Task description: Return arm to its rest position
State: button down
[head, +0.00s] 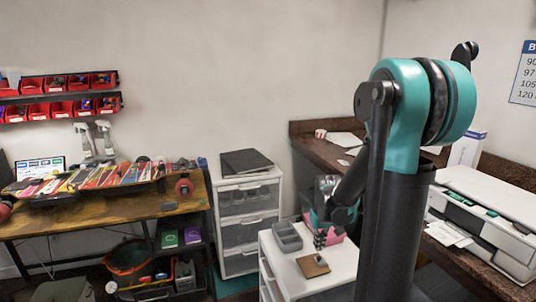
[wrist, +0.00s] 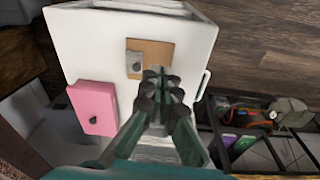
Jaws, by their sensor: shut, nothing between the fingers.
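My gripper (head: 319,240) points down over the white drawer cabinet (head: 340,272), with my arm bent above it. In the wrist view my gripper (wrist: 160,78) has its fingers together with nothing between them. A small brown board (head: 313,265) lies flat on the cabinet top, with a small grey part on it. In the wrist view the board (wrist: 158,52) and the grey part (wrist: 134,63) lie just beyond the fingertips, and the fingers appear apart from them. My arm's upper links fill the right of the head view and hide part of the cabinet.
A printer (head: 490,215) stands on the right counter. A workbench with tools (head: 100,178) is at left. A taller drawer unit (head: 247,225) stands between them.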

jog(key=s+m+t, duration=0.2)
jog(key=s, duration=1.4)
jog(key=shift+d+r+t, duration=0.15)
jog(key=shift+r+t, duration=0.1)
jog(key=shift+t, duration=0.15)
jog(key=shift+w, duration=0.15)
jog(key=w+a+f+m+g, duration=0.1)
jog(key=w+f+g, duration=0.15)
jog(key=w, duration=0.85)
jog(key=w+f+m+g, duration=0.2)
jog(key=w+f, duration=0.2)
jog(key=w, duration=0.8)
jog(key=shift+f, duration=3.7)
jog(key=shift+d, duration=0.2)
